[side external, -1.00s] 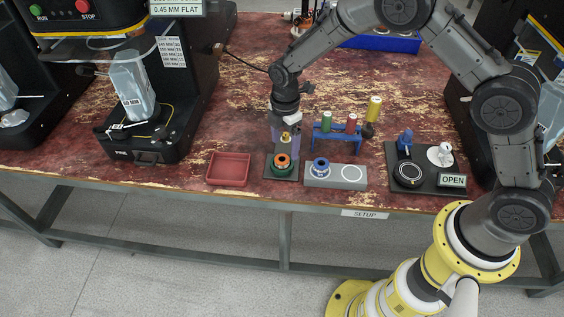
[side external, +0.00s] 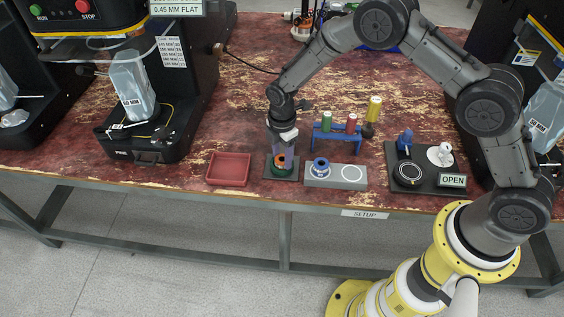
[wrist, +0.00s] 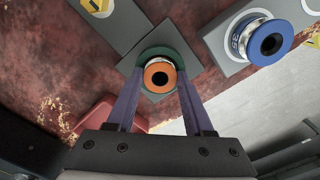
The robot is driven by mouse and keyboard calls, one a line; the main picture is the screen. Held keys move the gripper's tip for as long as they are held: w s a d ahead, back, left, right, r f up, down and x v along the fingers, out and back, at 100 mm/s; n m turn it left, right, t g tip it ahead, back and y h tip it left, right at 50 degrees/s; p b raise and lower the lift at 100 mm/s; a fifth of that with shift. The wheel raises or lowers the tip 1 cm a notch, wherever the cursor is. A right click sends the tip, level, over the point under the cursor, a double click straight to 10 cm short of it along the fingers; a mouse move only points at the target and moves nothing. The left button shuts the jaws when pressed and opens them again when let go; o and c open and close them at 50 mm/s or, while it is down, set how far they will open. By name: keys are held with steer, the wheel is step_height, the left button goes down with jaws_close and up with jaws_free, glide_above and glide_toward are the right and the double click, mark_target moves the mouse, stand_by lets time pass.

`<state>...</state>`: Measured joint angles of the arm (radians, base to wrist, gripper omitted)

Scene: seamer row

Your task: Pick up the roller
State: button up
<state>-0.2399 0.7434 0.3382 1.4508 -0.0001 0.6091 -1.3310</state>
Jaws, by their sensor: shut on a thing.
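The roller (wrist: 159,76) shows an orange top with a dark hole in the wrist view, and a silver body below it. In the side external view the roller (side external: 283,161) is partly hidden by my gripper. It sits at a green ring (wrist: 152,52) on a small dark grey base plate (wrist: 187,55). My gripper (wrist: 158,86) points down over the plate, its two purple fingers shut on the roller from both sides. I cannot tell any gap under the roller.
A blue-topped roller (side external: 320,163) stands on a grey block (side external: 349,176) close on the right. A red tray (side external: 229,169) lies to the left. A blue rack (side external: 337,136) with green and red pieces stands behind. A black fixture (side external: 424,174) with an OPEN sign (side external: 452,181) is farther right.

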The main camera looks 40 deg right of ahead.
jaws_close()
steer(key=shift+r, duration=0.1)
steer(key=shift+w+r, duration=0.1)
steer(key=shift+r, duration=0.4)
step_height(320, 180, up, 2)
steer(key=shift+r, duration=0.15)
steer(key=s+d+r, duration=0.3)
steer(key=s+r, duration=0.6)
steer(key=s, duration=0.4)
steer(key=shift+s+d+r, duration=0.2)
steer(key=shift+s+r, duration=0.15)
steer(key=shift+s, duration=0.05)
